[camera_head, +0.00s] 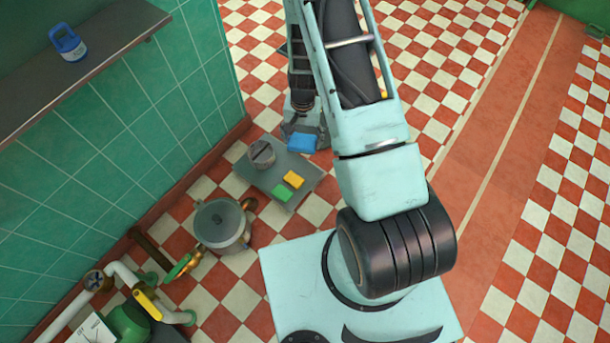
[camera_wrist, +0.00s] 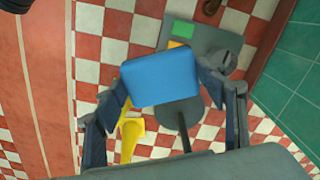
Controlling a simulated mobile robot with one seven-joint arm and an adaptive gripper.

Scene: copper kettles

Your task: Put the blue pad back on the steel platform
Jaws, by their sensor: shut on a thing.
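The blue pad (camera_head: 302,142) is held in my gripper (camera_head: 303,133) at the far edge of the steel platform (camera_head: 266,178), seemingly above it. In the wrist view the blue pad (camera_wrist: 160,78) spans the gap between my two fingertips (camera_wrist: 162,80). The platform (camera_wrist: 207,37) shows beyond the pad in that view, partly hidden by it. A green pad (camera_head: 283,192) and a yellow pad (camera_head: 293,180) lie side by side on the platform. A grey round knobbed piece (camera_head: 262,154) stands at its left corner. The pad's exact height above the platform cannot be told.
A metal kettle (camera_head: 222,227) with a brass tap stands on the checkered floor near the platform. Pipes with a yellow-handled valve (camera_head: 148,303) are at lower left. A shelf (camera_head: 85,70) bears a blue-handled item (camera_head: 68,44). A yellow object (camera_wrist: 130,138) lies below my gripper.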

